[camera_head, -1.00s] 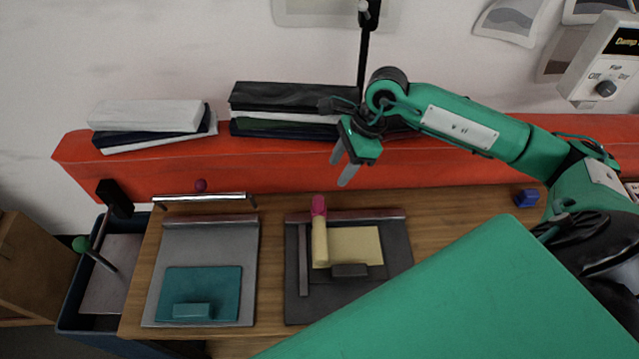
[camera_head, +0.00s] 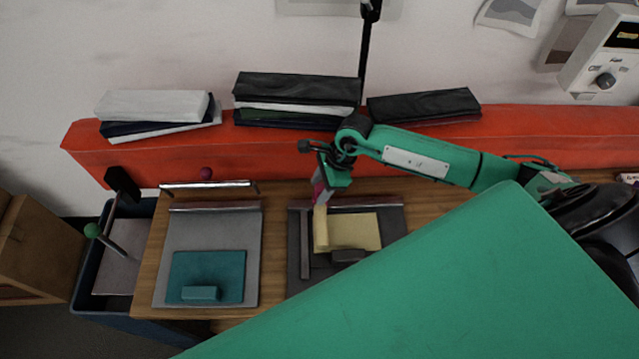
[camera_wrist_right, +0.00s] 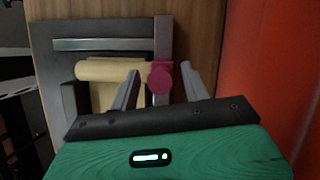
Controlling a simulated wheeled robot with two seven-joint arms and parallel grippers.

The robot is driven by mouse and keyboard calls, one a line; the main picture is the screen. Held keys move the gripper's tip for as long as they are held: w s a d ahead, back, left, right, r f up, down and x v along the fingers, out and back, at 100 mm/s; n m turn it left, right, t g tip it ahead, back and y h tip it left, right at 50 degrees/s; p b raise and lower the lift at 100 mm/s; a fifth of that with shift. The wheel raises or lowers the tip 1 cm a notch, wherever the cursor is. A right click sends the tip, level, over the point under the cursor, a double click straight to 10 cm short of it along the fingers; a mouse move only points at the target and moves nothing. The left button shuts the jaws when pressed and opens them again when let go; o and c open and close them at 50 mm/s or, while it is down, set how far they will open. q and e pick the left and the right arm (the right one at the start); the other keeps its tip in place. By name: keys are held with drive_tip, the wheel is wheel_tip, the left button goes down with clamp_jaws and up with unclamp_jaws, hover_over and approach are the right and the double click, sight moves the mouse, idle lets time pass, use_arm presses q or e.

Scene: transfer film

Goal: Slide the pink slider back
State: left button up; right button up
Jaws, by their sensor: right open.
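The pink slider (camera_wrist_right: 160,78) is a round knob at the end of a cream bar (camera_wrist_right: 108,69) on the dark grey plate (camera_wrist_right: 65,28). In the head view the slider (camera_head: 318,191) is at the plate's back edge, partly hidden by my right gripper (camera_head: 325,190). In the right wrist view my right gripper (camera_wrist_right: 160,80) is open, with one finger on each side of the pink knob. I cannot tell whether a finger touches it. My left gripper is not in view.
A grey plate with a teal block (camera_head: 205,278) lies to the left. A red beam (camera_head: 270,160) runs behind the wooden table, with stacked books (camera_head: 297,100) on it. A blue bin (camera_head: 112,300) stands at the table's left end. My green arm hides the front right.

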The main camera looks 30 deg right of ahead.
drive_tip(key=shift+a+f, duration=0.1)
drive_tip(key=shift+f, duration=0.35)
drive_tip(key=shift+c, duration=0.5)
